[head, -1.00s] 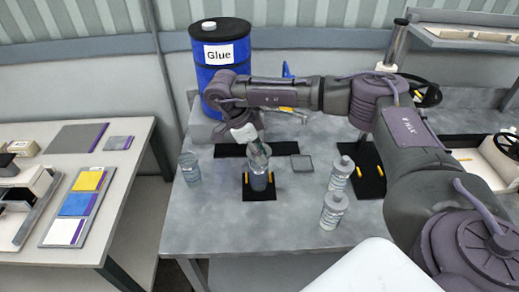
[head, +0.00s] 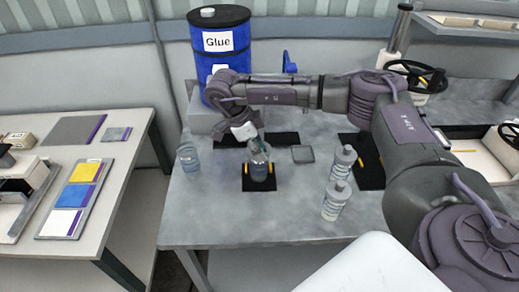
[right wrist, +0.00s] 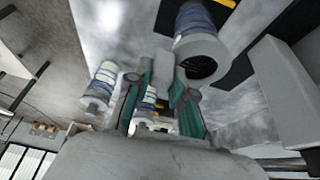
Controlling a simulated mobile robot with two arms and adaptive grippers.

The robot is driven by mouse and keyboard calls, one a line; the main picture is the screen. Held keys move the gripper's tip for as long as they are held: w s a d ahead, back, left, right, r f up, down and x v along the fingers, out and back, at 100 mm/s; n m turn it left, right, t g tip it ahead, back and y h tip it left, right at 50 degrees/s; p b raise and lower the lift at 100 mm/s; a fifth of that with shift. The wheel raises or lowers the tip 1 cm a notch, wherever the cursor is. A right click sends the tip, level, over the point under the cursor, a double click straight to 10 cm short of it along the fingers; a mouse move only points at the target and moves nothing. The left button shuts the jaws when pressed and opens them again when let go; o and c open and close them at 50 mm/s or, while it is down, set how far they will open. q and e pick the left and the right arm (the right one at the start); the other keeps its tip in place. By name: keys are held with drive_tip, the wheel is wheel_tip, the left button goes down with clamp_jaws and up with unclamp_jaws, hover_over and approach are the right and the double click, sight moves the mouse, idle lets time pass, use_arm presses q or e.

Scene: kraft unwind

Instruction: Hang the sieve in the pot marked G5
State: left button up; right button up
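A clear pot (head: 259,168) stands upright on a small black mat with yellow markers, near the middle of the bench in the head view. No G5 mark is readable. My right gripper (head: 256,142) is low over this pot's rim. In the right wrist view its teal-padded fingers (right wrist: 157,102) stand apart, with no clear grip on anything. A banded pot with a dark round opening (right wrist: 200,52) is close beside the fingers there. I cannot make out the sieve for sure; it may be hidden at the pot's mouth. My left gripper is not in view.
Another clear pot (head: 188,158) stands left on the bench. Two capped bottles (head: 341,163) (head: 335,201) stand right of the mat. A grey square plate (head: 303,154) lies behind. A blue Glue drum (head: 219,58) is at the back. The bench front is clear.

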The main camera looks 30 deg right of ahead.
drive_tip(key=o, duration=0.5)
drive_tip(key=shift+r, duration=0.15)
drive_tip(key=v, duration=1.1)
drive_tip(key=shift+a+r, duration=0.15)
drive_tip(key=shift+r, duration=0.2)
drive_tip(key=shift+w, duration=0.1)
